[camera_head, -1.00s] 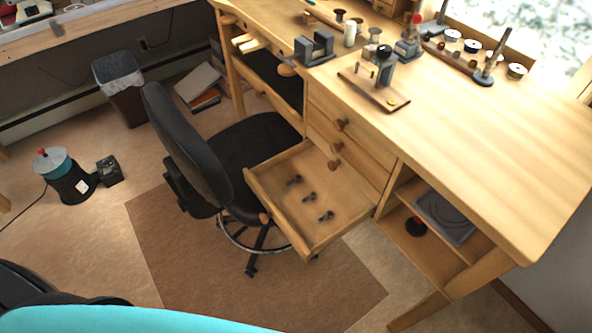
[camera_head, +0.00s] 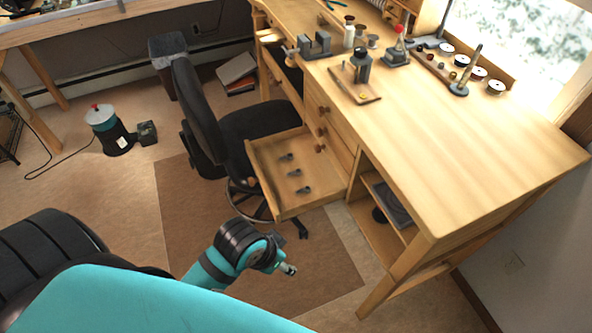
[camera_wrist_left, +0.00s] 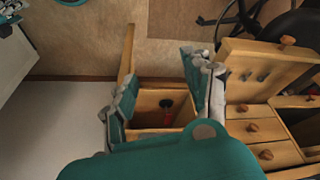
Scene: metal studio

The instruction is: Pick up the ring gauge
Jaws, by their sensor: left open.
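I cannot tell for sure which item is the ring gauge. A small black and red piece (camera_wrist_left: 167,108) lies in the bench's open lower shelf (camera_wrist_left: 150,97); only its dark part (camera_head: 378,215) shows in the head view. A tapered stick on a dark base (camera_head: 467,72) stands on the benchtop near the window. My left gripper (camera_head: 288,269) is low in front of the bench, apart from it and above the floor mat. In the left wrist view, its fingers (camera_wrist_left: 160,80) are spread and empty, with the shelf seen between them. My right gripper is not in view.
An open drawer (camera_head: 270,165) with several small dark pieces sticks out beside a black chair (camera_head: 245,120). The benchtop (camera_head: 460,150) carries several tools at the back; its near right part is clear. A black and teal canister (camera_head: 110,132) stands on the floor.

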